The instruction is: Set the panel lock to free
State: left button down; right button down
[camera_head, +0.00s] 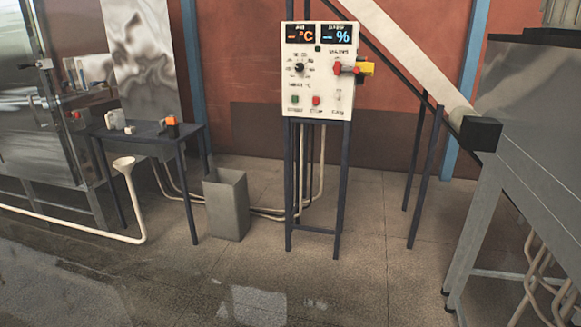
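A white control panel (316,105) stands on a dark metal frame near the red wall, in the middle of the head view. It has two dark displays at the top, an orange one reading °C and a blue one reading %. A black knob (299,67) sits on its left half. A red switch or lock handle (346,68) with a yellow part (366,69) sticks out at its right edge. Its exact setting is too small to tell. A green and a red button sit low on the panel. Neither of my grippers is in view.
A dark side table (150,137) with small objects stands left, beside a steel cabinet (55,110). A grey bin (226,205) stands left of the panel's frame. A sloped conveyor or chute and grey table (530,150) fill the right. The floor before the panel is clear.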

aim_at(356, 70)
jog(key=i+l+z, duration=0.1)
jog(key=i+l, duration=0.55)
jog(key=l, duration=0.2)
jog(key=i+l, duration=0.7)
jog(key=k+l+z, duration=0.05)
jog(key=l, duration=0.1)
